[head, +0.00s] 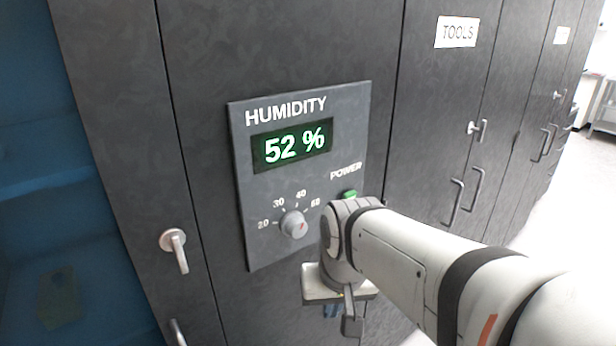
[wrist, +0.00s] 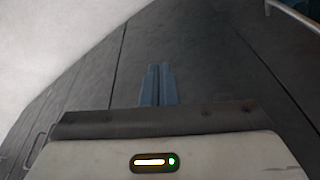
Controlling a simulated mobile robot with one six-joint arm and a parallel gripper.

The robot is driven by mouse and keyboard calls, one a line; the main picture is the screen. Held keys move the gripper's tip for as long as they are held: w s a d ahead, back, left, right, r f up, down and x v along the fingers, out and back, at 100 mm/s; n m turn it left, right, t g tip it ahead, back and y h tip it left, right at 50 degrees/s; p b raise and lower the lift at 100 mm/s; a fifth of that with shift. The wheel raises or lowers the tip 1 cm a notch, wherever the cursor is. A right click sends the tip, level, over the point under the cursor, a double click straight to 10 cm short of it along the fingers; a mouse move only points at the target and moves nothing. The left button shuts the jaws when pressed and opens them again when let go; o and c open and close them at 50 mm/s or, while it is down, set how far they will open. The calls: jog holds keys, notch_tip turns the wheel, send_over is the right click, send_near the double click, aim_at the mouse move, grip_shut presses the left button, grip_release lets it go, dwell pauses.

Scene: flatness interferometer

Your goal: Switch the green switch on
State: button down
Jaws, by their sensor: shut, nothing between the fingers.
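The green switch (head: 349,195) sits under the word POWER on the dark humidity panel (head: 262,190). Only its upper part shows in the head view; my wrist covers the rest. The panel's display (head: 292,146) is lit and reads 52 %. My gripper is below and in front of the switch in the head view, mostly hidden by my own wrist. In the wrist view my gripper (wrist: 158,68) has its two blue fingers together with nothing between them, against dark cabinet fronts. The switch does not show in the wrist view.
A round knob (head: 294,224) with a number scale is on the panel, left of my wrist. A door handle (head: 175,248) sticks out at the left. More cabinet doors with handles (head: 474,188) and a TOOLS label (head: 457,32) stand to the right.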

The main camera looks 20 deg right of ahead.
jog(key=w+d+r+m+t+p, duration=0.1)
jog(key=w+d+r+m+p, duration=0.1)
jog(key=w+d+r+m, duration=0.3)
jog(key=w+d+r+m+t+y+p, duration=0.1)
jog(key=w+d+r+m, duration=0.4)
jog(key=d+r, duration=0.5)
notch_tip(320, 180, up, 3)
jog(key=shift+w+f+m+y+p, duration=0.15)
jog(key=shift+m+y+p, duration=0.15)
jog(key=shift+m+p, duration=0.55)
jog(key=shift+f+m, duration=0.1)
jog(key=shift+m, duration=0.15)
